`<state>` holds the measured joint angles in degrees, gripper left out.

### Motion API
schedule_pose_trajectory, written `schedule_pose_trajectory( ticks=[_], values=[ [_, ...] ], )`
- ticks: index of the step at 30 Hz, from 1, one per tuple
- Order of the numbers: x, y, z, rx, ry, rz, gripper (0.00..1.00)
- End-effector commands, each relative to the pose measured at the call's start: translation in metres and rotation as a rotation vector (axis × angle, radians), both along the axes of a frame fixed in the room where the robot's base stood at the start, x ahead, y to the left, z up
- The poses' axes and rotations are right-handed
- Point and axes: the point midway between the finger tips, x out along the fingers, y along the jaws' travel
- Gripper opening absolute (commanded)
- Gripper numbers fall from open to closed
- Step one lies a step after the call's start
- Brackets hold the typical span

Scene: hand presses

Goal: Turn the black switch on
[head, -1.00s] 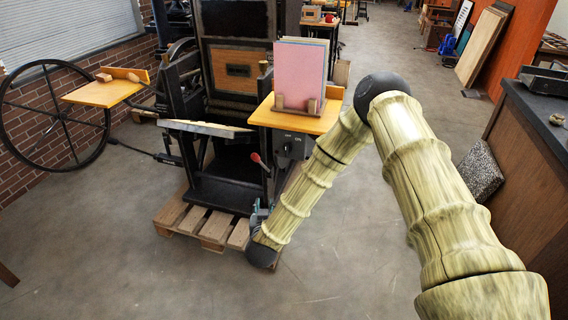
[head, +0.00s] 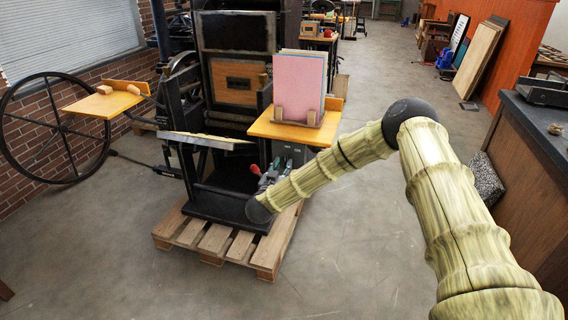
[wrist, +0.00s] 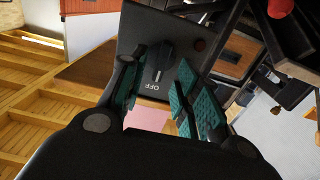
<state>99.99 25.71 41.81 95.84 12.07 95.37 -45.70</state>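The black switch (wrist: 160,62) is a knob on a dark grey control box (wrist: 140,30) in the wrist view. The knob's long side runs up and down in that view, its lower end towards the OFF label. In the head view the control box (head: 291,151) hangs under the right orange shelf; the knob cannot be made out there. My gripper (wrist: 160,75) is open and empty, its teal pads to the left and right of the knob in the wrist view. Contact with the knob cannot be seen. In the head view my gripper (head: 273,172) is just below the box.
A red-tipped lever (head: 255,169) stands near my gripper. The orange shelf (head: 290,133) above carries pink sheets (head: 299,84). The black press stands on a wooden pallet (head: 213,238). Floor to the right is clear.

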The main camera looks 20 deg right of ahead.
Motion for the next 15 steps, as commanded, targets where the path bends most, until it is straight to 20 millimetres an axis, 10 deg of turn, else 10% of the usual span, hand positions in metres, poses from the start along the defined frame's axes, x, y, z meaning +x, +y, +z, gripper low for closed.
schedule_pose_trajectory(
  ticks=[15],
  values=[
    [0.021, -0.013, 0.0, 0.001, -0.001, 0.001, 0.32]
  ],
)
